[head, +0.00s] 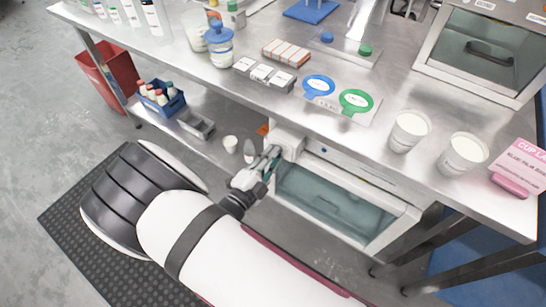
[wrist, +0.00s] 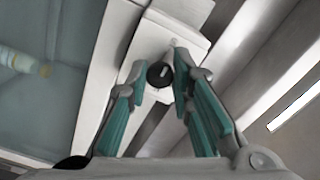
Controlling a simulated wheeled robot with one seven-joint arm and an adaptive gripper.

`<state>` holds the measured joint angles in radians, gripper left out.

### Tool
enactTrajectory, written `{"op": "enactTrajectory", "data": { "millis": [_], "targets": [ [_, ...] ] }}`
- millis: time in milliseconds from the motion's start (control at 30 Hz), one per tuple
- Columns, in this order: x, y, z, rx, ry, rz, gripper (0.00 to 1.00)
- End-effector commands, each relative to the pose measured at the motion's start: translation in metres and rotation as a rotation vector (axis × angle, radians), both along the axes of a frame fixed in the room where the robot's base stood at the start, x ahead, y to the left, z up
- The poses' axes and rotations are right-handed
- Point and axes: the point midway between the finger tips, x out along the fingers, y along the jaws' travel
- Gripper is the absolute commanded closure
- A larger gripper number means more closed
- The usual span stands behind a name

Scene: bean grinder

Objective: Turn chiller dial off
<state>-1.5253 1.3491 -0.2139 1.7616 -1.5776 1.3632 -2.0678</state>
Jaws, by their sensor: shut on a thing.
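The chiller (head: 335,205) is a white cabinet with a glass front under the steel bench. Its white control box (head: 288,142) sticks out at its left end, and shows in the wrist view (wrist: 190,22). The chiller dial (wrist: 160,74) is a round black knob with a pale pointer mark on that box's face. My gripper (head: 272,155) reaches the box from the left. In the wrist view its teal-padded fingers (wrist: 158,62) stand on either side of the dial, shut on it. The dial is hidden in the head view.
The bench edge (head: 330,121) runs just above my gripper. White cups (head: 408,132), funnels (head: 355,101) and boxes stand on it. A blue crate of bottles (head: 160,98) and a metal tray (head: 196,124) lie on the lower shelf. Grey floor is open at the left.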

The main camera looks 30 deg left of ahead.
Motion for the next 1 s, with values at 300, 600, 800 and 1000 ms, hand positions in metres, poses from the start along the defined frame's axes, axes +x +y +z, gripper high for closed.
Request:
{"op": "enactTrajectory", "data": {
  "millis": [300, 600, 800, 1000],
  "targets": [
    [-0.003, 0.001, -0.002, -0.002, 0.006, 0.004, 0.59],
    [-0.001, 0.001, 0.003, 0.001, 0.003, 0.002, 0.59],
    [-0.001, 0.001, 0.03, 0.002, 0.003, 0.001, 0.59],
    [-0.002, 0.002, 0.07, 0.005, -0.003, 0.004, 0.59]
  ]
}}
